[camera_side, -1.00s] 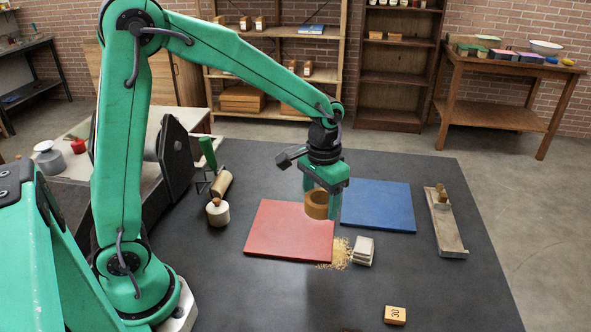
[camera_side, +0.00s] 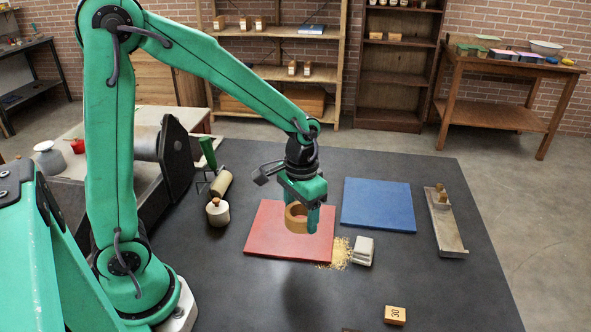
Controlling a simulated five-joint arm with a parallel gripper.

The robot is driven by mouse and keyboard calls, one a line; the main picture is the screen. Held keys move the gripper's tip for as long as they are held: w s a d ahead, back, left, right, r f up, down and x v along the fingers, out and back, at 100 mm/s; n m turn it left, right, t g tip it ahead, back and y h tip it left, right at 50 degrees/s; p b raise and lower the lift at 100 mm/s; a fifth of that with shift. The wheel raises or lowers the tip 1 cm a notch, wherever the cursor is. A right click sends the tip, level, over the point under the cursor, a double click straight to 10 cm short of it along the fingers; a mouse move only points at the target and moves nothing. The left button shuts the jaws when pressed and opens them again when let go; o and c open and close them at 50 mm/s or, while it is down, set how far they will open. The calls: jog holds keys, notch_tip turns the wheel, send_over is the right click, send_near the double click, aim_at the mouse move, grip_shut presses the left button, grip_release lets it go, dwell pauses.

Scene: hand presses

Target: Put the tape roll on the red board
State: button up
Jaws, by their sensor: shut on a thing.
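The tape roll (camera_side: 295,220) is a tan-brown ring, held in my gripper (camera_side: 299,216). My gripper is shut on it, with one green finger showing at its right side. The red board (camera_side: 271,240) lies flat on the dark table, and the roll shows in front of its upper right part. I cannot tell whether the roll touches the board or hangs just above it.
A blue board (camera_side: 378,206) lies to the right of the red one. A pale stack (camera_side: 363,251) and yellowish crumbs (camera_side: 341,253) are by the red board's right corner. A knobbed white pot (camera_side: 218,213), a roller (camera_side: 221,184), a long bar (camera_side: 446,229) and a numbered block (camera_side: 395,315) stand around.

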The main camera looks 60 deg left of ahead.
jog(key=w+a+f, duration=0.1)
jog(key=a, duration=0.1)
jog(key=w+a+f, duration=0.1)
jog(key=a+f, duration=0.1)
jog(key=a, duration=0.1)
jog(key=w+a+f, duration=0.1)
jog(key=a+f, duration=0.1)
jog(key=a, duration=0.1)
jog(key=shift+w, duration=0.15)
jog(key=shift+d+f, duration=0.1)
jog(key=shift+f, duration=1.95)
jog(key=shift+f, duration=0.15)
jog(key=o, duration=1)
jog(key=shift+r, duration=6.15)
jog(key=shift+r, duration=0.1)
